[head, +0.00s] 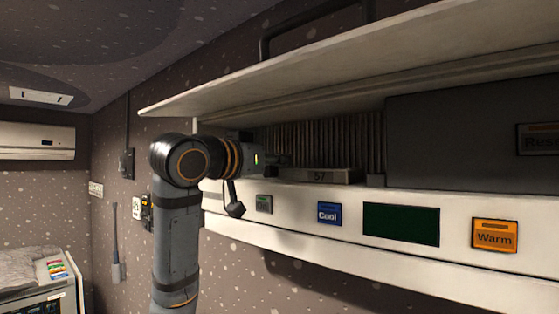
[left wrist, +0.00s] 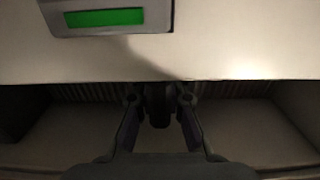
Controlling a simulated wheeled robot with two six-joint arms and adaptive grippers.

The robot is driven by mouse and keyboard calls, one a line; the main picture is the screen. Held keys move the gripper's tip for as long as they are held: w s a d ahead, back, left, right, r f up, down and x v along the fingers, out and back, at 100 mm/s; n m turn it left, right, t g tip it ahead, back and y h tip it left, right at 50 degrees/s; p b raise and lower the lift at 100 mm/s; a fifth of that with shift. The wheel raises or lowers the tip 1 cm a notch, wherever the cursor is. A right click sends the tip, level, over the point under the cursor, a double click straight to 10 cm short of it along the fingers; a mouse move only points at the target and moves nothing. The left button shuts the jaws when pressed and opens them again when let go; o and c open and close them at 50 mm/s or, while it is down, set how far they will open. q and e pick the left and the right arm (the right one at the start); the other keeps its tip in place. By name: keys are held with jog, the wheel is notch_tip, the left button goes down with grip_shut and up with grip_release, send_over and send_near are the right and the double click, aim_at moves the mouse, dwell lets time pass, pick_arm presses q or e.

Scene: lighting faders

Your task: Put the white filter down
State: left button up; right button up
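I cannot make out a white filter in either view. My left gripper (head: 257,160) is at the left end of the open shelf, under the raised flap. A dark knob-like part (head: 235,208) hangs below it. In the left wrist view, the two fingers (left wrist: 158,100) stand apart, with a dark rounded shape (left wrist: 158,112) between their tips. I cannot tell whether they grip this shape. My right gripper is not in view.
The cream flap (head: 300,75) overhangs the shelf. A grey block marked 57 (head: 322,176) lies inside by a ribbed back wall (head: 330,143). The front panel carries a Cool label (head: 328,213), green display (head: 400,224) and orange Warm label (head: 495,235). A dark box (head: 460,140) fills the right side.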

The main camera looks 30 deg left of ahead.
aim_at(262, 183)
pick_arm(q)
jog(key=o, duration=0.5)
jog(key=shift+c, duration=0.2)
jog(key=shift+a, duration=0.1)
jog(key=shift+r, duration=0.2)
jog(key=s+b, duration=0.2)
jog(key=s, duration=0.1)
jog(key=s+b, duration=0.1)
jog(key=s, duration=0.1)
jog(key=shift+a+f, duration=0.15)
jog(key=shift+f, duration=0.25)
jog(key=s+b, duration=0.2)
jog(key=s, duration=0.5)
jog(key=shift+a+r, duration=0.25)
jog(key=shift+r, duration=0.05)
